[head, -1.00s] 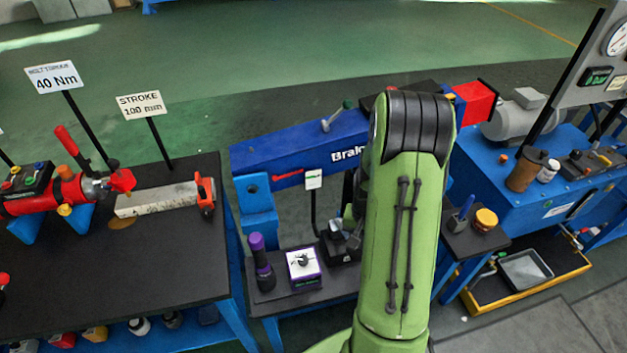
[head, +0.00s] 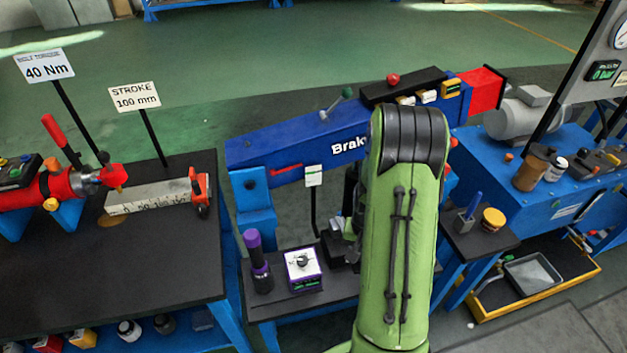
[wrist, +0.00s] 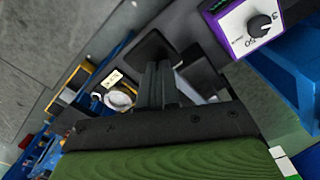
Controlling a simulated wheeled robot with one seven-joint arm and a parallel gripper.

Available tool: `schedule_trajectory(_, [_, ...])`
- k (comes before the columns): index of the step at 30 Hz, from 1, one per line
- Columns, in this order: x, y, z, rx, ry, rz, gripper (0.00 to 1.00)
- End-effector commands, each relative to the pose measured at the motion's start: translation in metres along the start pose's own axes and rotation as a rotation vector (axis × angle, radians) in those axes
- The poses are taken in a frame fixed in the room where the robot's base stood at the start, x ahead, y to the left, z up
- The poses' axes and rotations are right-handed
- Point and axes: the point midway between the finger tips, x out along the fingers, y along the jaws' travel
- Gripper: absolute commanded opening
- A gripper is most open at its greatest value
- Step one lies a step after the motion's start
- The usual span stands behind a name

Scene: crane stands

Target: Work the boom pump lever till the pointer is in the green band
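The blue boom (head: 275,150), lettered "Brak…", lies across the middle of the head view, partly behind my green arm. A lever with a green knob (head: 336,104) stands on its top. I cannot tell whether it is the pump lever. A dark block (head: 338,250) on the low shelf is partly covered by my arm. A pressure gauge (head: 621,33) is cut off at the right edge; its pointer and any green band are unreadable. My gripper (wrist: 158,82) is hidden in the head view. In the wrist view its fingers look close together, with nothing clearly held, near dark parts.
A white and purple knob box (head: 303,268) and a purple-topped cylinder (head: 257,262) stand on the shelf left of my arm. A display near the gauge (head: 603,71) seems to read 0 bar. A black bench (head: 110,270) is at left, a yellow-rimmed tray (head: 535,283) low right.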

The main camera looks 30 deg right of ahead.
Motion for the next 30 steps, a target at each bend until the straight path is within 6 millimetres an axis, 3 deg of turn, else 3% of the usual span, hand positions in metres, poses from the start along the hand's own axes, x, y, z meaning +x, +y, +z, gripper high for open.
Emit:
schedule_trajectory(8, [0.023,-0.001,-0.001,-0.001,0.004,-0.002,0.0])
schedule_trajectory(11, [0.021,-0.001,-0.001,-0.001,0.004,-0.002,0.0])
schedule_trajectory(30, [-0.051,0.0,0.0,0.0,-0.001,0.0,0.0])
